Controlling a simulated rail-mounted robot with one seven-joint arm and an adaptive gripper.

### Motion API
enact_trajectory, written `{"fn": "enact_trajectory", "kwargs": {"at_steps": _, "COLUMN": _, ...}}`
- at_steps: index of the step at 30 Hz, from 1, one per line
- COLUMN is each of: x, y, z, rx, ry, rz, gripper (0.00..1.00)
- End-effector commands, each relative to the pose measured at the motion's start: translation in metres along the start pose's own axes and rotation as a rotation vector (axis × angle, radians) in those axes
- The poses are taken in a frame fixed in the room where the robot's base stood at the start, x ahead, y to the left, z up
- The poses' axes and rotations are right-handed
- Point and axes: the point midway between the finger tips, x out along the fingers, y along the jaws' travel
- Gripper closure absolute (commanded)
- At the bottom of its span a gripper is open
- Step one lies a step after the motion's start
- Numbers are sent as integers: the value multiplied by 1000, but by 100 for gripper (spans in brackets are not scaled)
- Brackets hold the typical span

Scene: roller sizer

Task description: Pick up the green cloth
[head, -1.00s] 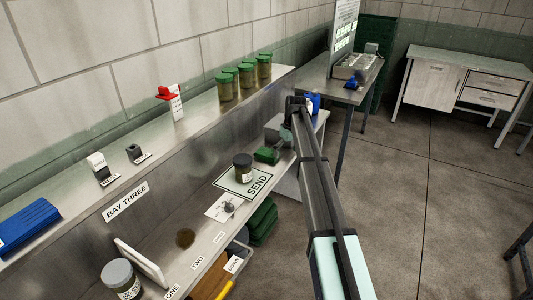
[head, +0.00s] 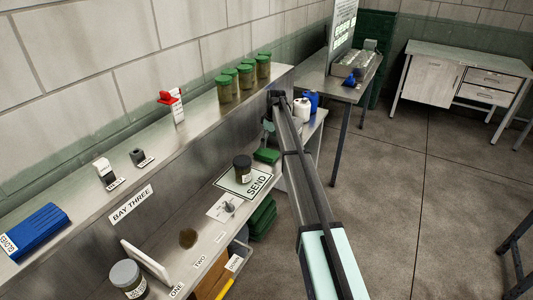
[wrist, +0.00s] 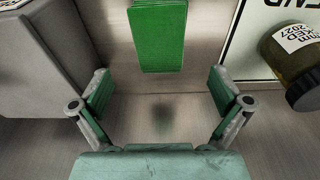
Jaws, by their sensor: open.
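The green cloth (head: 267,155) is a folded, flat-looking bundle on the steel bench, just beyond the SEND mat (head: 238,180). In the head view my gripper hangs above the bench by the cloth, small and partly hidden by my arm.
A dark jar (head: 242,168) stands on the SEND mat; it also shows at the wrist view's right (wrist: 294,55). A grey block (wrist: 40,60) is close on the left there. More green folded stuff (head: 262,218) lies lower down.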

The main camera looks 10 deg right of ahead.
Motion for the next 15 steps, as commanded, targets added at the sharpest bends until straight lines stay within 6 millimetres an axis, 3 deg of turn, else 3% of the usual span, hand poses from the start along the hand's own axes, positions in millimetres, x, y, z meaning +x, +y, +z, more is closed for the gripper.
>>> {"fn": "enact_trajectory", "kwargs": {"at_steps": 15, "x": 36, "y": -1, "z": 0, "rx": 0, "ry": -1, "rz": -2, "gripper": 0}}
